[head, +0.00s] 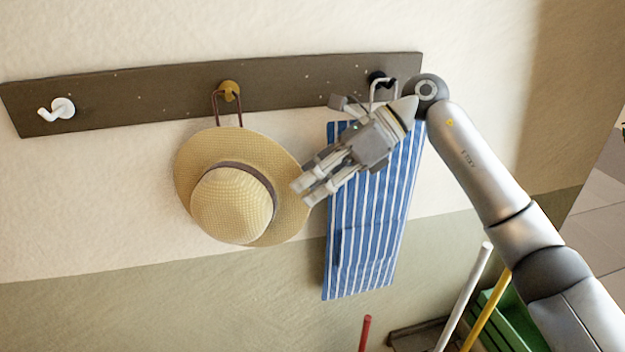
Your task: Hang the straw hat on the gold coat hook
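The straw hat (232,200) with a dark band hangs against the wall below the gold coat hook (229,90). A brown loop (216,110) runs from the hat's brim up to the gold hook and appears to be around it. My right gripper (308,192) is at the hat's right brim, in front of the blue striped cloth. Its fingers point down-left, and the tips overlap the brim's edge in the picture. I cannot tell whether they touch or grip the brim. My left gripper is not in view.
The dark hook board (150,95) also carries a white hook (57,109) at left, empty, and a black hook (378,78) at right. The blue striped cloth (365,230) hangs below the black hook, behind my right gripper. Poles and a green crate (505,320) stand at lower right.

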